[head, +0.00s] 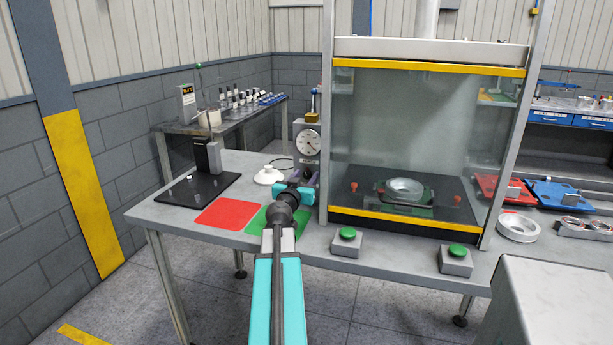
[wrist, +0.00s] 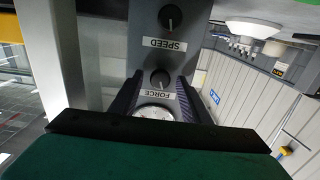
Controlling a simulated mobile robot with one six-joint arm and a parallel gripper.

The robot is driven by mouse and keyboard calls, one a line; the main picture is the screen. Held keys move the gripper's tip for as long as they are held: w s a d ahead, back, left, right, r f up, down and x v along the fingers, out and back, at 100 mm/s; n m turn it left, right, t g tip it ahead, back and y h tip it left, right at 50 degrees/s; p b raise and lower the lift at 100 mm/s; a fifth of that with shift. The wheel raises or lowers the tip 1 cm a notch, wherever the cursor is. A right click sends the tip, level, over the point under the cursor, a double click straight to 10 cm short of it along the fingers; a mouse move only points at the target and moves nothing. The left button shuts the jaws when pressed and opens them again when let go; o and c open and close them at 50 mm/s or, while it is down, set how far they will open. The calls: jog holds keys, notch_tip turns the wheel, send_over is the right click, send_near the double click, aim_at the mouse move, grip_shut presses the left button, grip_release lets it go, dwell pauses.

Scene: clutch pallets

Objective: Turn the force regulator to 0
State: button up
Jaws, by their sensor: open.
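The force regulator is a small dark round knob (wrist: 160,79) on a grey control column, beside a white label reading FORCE. A pale mark shows on the knob, but its exact setting is too small to read. My gripper (wrist: 159,80) is open, with its two dark ribbed fingers on either side of the knob in the picture. I cannot tell whether they touch it. In the head view my gripper (head: 303,178) is at the column's front, below the round dial (head: 308,143), and my arm hides the knobs.
A second knob (wrist: 171,17) with a SPEED label is on the same column. A glazed press enclosure (head: 440,130) stands right of the column. Two green push buttons (head: 347,234) (head: 457,251) stand at the table's front. A red mat (head: 230,214) lies to the left.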

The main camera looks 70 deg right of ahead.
jog(key=c, duration=1)
jog(key=shift+w+d+r, duration=0.1)
jog(key=shift+d, duration=0.15)
jog(key=shift+a+f, duration=0.2)
